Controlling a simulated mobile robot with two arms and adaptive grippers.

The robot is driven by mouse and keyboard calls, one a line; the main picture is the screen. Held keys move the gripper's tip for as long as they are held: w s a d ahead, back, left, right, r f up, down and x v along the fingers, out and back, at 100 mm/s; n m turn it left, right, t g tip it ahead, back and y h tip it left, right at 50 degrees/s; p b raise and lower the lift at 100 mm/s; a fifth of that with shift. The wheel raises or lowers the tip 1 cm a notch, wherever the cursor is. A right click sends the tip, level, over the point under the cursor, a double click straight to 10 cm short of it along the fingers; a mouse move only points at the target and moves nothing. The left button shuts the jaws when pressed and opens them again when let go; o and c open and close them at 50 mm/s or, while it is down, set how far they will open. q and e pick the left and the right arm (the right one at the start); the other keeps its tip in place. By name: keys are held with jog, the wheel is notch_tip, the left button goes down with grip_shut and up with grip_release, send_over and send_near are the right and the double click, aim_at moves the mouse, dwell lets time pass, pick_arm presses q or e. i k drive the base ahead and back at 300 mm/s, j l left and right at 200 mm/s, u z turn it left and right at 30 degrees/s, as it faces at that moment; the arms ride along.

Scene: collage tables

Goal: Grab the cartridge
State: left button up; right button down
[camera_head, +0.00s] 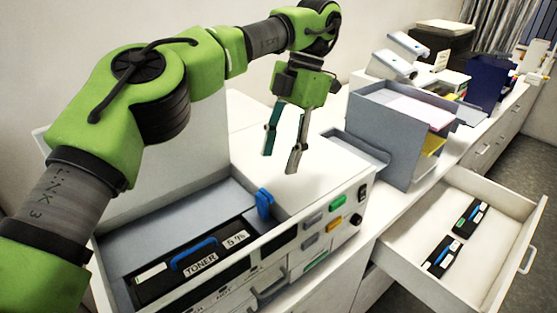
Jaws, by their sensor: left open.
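A black toner cartridge (190,268) with a blue handle and white labels reading "TONER" and "5%" lies in the open bay of the white printer (322,190). Two smaller black cartridges with white labels and blue parts, a nearer one (440,257) and a farther one (469,219), lie in the open drawer (407,222) at right. My left gripper (281,160) is open and empty, pointing down above the printer's white top, behind and right of the toner cartridge and apart from it. My right gripper is not in view.
A blue latch (264,202) stands up at the bay's right edge. A grey tray unit (383,138) with papers stands right of the printer. Farther back are white devices (392,66) and a dark blue bin (489,82). The drawer juts out from the counter.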

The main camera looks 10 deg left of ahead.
aim_at(152, 284)
jog(key=k, duration=1)
